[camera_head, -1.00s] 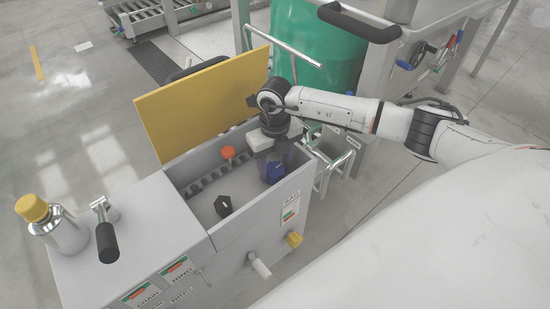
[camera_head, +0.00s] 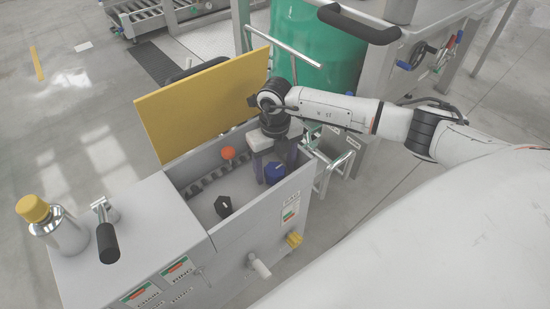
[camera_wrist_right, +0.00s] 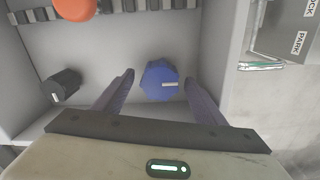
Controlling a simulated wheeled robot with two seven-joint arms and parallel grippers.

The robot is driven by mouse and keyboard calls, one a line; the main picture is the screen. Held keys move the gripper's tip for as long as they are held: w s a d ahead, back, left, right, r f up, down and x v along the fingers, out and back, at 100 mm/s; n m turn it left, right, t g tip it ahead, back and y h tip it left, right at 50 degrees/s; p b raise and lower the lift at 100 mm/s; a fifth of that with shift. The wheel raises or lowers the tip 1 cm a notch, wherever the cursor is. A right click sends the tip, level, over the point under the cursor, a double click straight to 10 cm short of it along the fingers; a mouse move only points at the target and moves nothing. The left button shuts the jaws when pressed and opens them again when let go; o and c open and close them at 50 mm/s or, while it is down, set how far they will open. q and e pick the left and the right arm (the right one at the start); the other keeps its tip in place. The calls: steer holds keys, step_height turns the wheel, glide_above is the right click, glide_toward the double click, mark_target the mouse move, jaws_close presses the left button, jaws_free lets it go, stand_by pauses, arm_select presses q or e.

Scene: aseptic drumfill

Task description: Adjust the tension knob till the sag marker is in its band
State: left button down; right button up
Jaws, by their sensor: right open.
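A blue faceted knob (camera_head: 274,174) with a white pointer line stands inside the open grey box (camera_head: 248,220). It also shows in the right wrist view (camera_wrist_right: 160,80). My right gripper (camera_head: 270,166) is above it, fingers pointing down. In the right wrist view, its two fingers (camera_wrist_right: 160,84) are spread on either side of the knob, with gaps visible. A round orange piece (camera_head: 228,153), perhaps the sag marker, sits by the dark chain (camera_head: 205,180) along the box's far wall. The scale on the box front (camera_head: 291,209) is too small to read. My left gripper is not in view.
A black knob (camera_head: 223,206) stands in the box, left of the blue one. The yellow lid (camera_head: 205,105) is raised behind. A yellow-capped bottle (camera_head: 60,228) and black-handled lever (camera_head: 107,240) are on the left top. A yellow knob (camera_head: 294,239) projects from the front.

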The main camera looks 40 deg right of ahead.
mark_target(275, 170)
step_height(275, 170, up, 9)
steer(key=shift+f+p, duration=0.1)
steer(key=shift+p, duration=0.7)
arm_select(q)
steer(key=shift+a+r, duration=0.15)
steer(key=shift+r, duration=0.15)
arm_select(e)
steer(key=shift+r, duration=0.7)
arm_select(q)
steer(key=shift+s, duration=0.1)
arm_select(e)
steer(key=shift+s, duration=0.1)
